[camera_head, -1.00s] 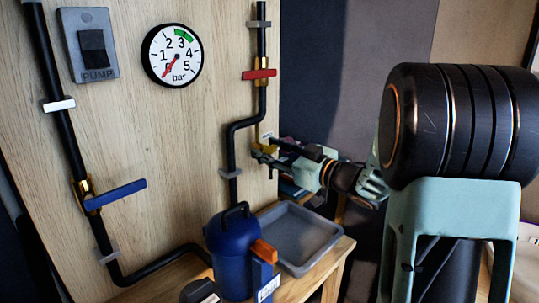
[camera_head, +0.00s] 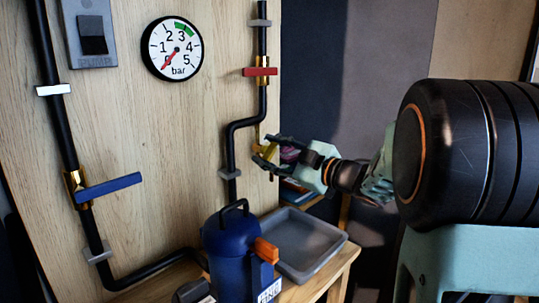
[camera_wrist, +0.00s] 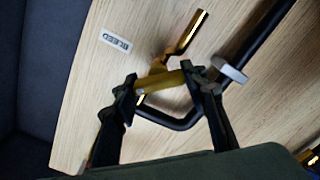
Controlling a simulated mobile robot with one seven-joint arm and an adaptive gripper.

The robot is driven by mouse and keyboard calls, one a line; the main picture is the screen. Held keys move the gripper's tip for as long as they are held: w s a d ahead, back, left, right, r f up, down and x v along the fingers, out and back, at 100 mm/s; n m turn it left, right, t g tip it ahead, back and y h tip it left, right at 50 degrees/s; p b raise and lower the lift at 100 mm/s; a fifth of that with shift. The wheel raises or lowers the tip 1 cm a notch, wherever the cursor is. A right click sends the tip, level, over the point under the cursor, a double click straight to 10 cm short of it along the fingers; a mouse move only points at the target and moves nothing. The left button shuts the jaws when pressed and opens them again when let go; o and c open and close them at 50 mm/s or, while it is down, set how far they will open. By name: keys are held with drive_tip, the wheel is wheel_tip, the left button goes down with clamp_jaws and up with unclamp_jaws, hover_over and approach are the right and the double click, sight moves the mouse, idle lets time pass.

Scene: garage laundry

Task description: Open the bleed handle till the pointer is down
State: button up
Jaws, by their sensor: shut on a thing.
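The yellow bleed handle (camera_wrist: 160,80) lies between the two fingertips of my gripper (camera_wrist: 160,88) in the wrist view. My gripper (camera_head: 263,155) is shut on it at the right edge of the wooden panel, by the black pipe. The brass bleed outlet (camera_wrist: 190,33) and the BLEED label (camera_wrist: 115,39) show beside the handle in the wrist view. The white round gauge (camera_head: 172,49) is on the panel at upper left. Its red pointer slants to the lower left, at the low end of the scale.
A red-handled valve (camera_head: 260,71) sits above on the same pipe. A blue-handled valve (camera_head: 108,187) is on the left pipe. A blue canister (camera_head: 232,250) and a grey tray (camera_head: 302,243) stand below. The pump switch (camera_head: 91,35) is at upper left.

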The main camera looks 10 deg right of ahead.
idle(0.3)
drive_tip(key=o, duration=1.2)
drive_tip(key=v, duration=1.2)
